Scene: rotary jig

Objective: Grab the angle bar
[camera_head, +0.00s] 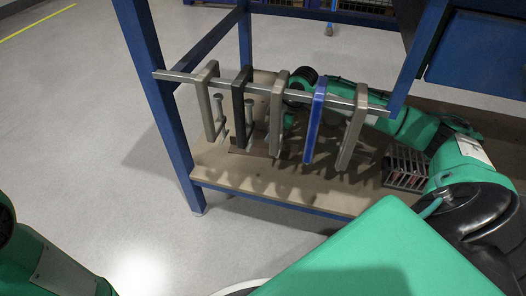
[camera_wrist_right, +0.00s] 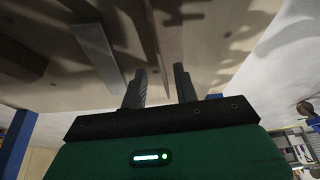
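A pale grey metal strip (camera_wrist_right: 97,52), which may be the angle bar, lies left of my right gripper's fingers in the right wrist view. I cannot be sure which piece is the angle bar, and cannot make this strip out in the head view behind the hanging clamps. My left gripper is outside the view; only arm parts show at bottom left.
Several clamps, one blue (camera_head: 314,122), hang from a metal rail (camera_head: 178,76) in front of my right arm. The blue table frame (camera_head: 166,110) surrounds the tan lower shelf (camera_head: 225,178). A dark slotted tray (camera_head: 405,168) stands at the shelf's right. The floor at left is clear.

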